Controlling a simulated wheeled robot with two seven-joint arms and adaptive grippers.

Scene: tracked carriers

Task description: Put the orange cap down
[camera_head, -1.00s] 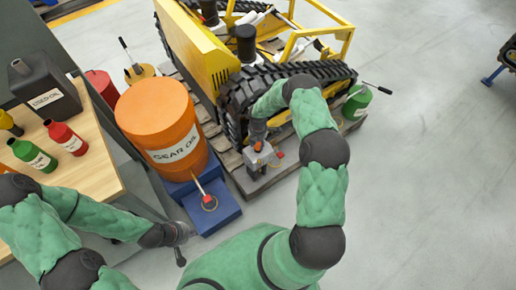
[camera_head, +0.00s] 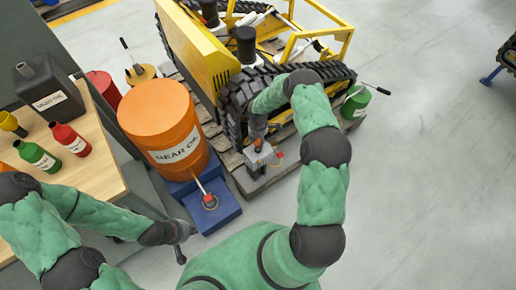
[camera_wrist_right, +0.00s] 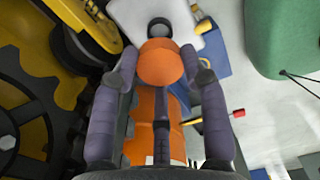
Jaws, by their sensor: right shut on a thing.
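My right gripper (camera_head: 258,143) is beside the black track, just above a small grey housing (camera_head: 258,160). In the right wrist view its two fingers (camera_wrist_right: 160,58) are closed around the round orange cap (camera_wrist_right: 160,68). Beyond the cap a pale surface with a dark round ring (camera_wrist_right: 159,27) shows; I cannot tell whether the cap touches it. In the head view the cap is mostly hidden by the gripper. My left gripper (camera_head: 184,240) is beside the bench's front corner, empty, with its fingers apart.
The orange gear oil drum (camera_head: 160,115) stands on a blue base (camera_head: 220,210), left of my right gripper. The yellow tracked carrier (camera_head: 200,55) is behind on a pallet. Bottles and a black canister (camera_head: 48,95) stand on the wooden bench (camera_head: 100,170).

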